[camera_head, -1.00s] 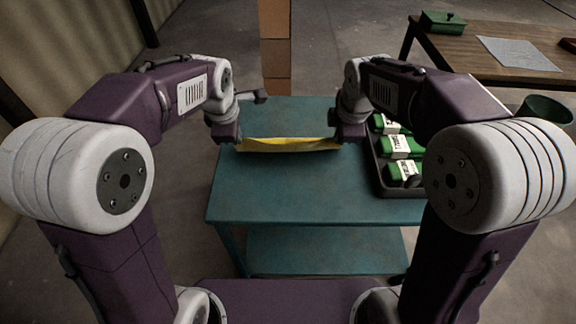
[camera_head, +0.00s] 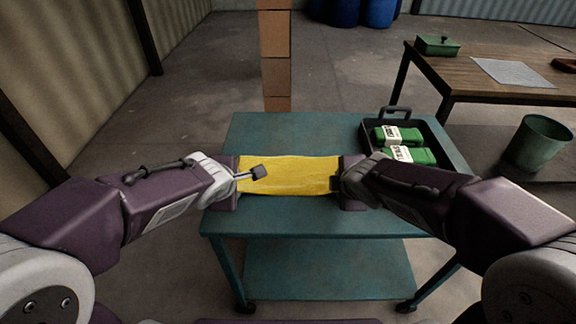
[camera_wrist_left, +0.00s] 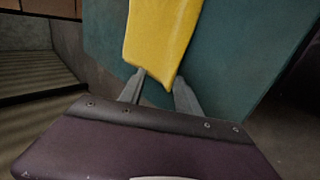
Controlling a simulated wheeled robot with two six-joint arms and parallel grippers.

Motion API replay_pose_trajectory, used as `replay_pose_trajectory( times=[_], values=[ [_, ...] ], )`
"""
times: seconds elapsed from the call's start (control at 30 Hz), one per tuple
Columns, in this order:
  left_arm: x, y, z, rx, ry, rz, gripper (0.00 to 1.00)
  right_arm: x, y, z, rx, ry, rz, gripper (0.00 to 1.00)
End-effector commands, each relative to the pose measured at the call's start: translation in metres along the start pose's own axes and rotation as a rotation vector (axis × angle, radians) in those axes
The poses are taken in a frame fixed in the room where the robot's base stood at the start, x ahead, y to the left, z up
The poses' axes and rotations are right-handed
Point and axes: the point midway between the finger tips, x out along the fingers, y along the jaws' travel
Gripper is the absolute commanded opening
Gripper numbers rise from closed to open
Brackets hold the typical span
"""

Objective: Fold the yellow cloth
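The yellow cloth (camera_head: 290,175) spans the gap between my two grippers over the teal cart top (camera_head: 290,216), its broad face showing in the head view. My left gripper (camera_head: 236,180) is at the cloth's left end. In the left wrist view its fingers (camera_wrist_left: 160,84) stand on either side of the near end of the cloth (camera_wrist_left: 163,35) and appear shut on it. My right gripper (camera_head: 342,181) is at the right end and appears shut on it, though its fingertips are mostly hidden. I cannot tell whether the cloth's lower edge touches the cart.
A black tray (camera_head: 441,155) with green packs (camera_head: 398,135) stands on the cart's right side, close to my right arm. A wooden table (camera_head: 446,73) and a green bin (camera_head: 540,143) are further right. The cart top is clear behind and in front of the cloth.

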Motion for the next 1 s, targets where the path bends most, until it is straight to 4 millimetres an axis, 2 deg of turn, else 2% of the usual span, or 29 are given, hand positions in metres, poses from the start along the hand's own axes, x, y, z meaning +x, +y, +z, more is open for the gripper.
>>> replay_pose_trajectory(
  times=[0.37, 0.8, 1.0],
  values=[
    [-0.002, 0.002, 0.000, -0.002, 0.001, 0.001, 0.40, -0.002, 0.002, 0.000, 0.002, -0.001, 0.001, 0.40],
    [-0.073, 0.040, 0.000, -0.001, -0.001, 0.003, 0.40, -0.073, 0.040, 0.000, 0.001, 0.001, 0.003, 0.40],
    [-0.082, 0.043, 0.000, 0.000, 0.000, -0.001, 0.40, -0.082, 0.043, 0.000, -0.001, 0.000, -0.001, 0.40]
  ],
)
